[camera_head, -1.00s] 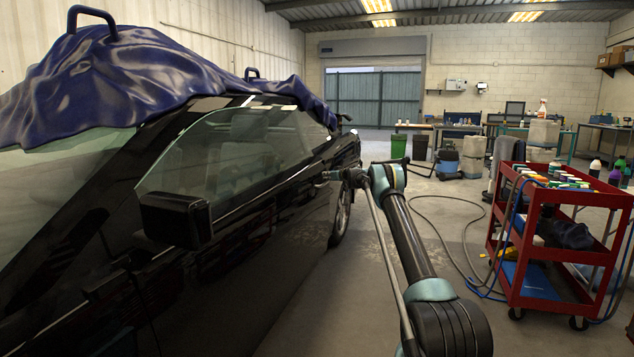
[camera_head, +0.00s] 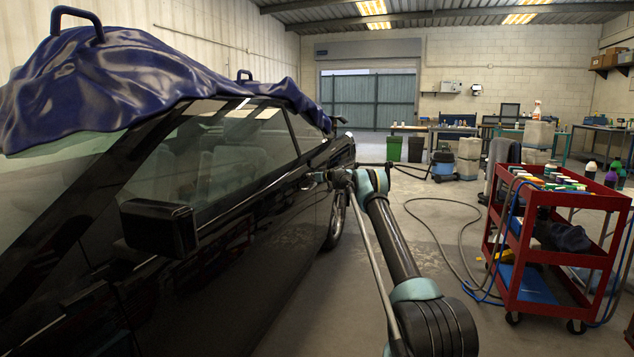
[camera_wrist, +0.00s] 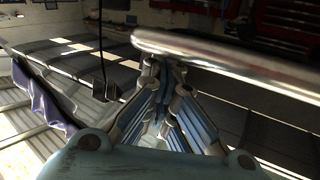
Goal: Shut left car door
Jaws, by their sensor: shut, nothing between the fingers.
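The left car door (camera_head: 235,255) is glossy black with a dark window (camera_head: 225,150) and a black side mirror (camera_head: 160,228). It looks flush or almost flush with the car body; I cannot tell whether it is latched. My gripper (camera_head: 314,177) is at the door's outer face near its far end, just below the window line. It is small and dark there, so contact is unclear. In the wrist view my gripper (camera_wrist: 160,75) has its fingers together and empty, with their tips close under a shiny metal bar (camera_wrist: 235,65), possibly the door handle.
A blue cover (camera_head: 150,85) lies bunched over the car roof. A red trolley (camera_head: 550,245) with bottles and cloths stands at the right, with a hose (camera_head: 455,240) on the floor beside it. Bins and a vacuum (camera_head: 442,163) are farther back.

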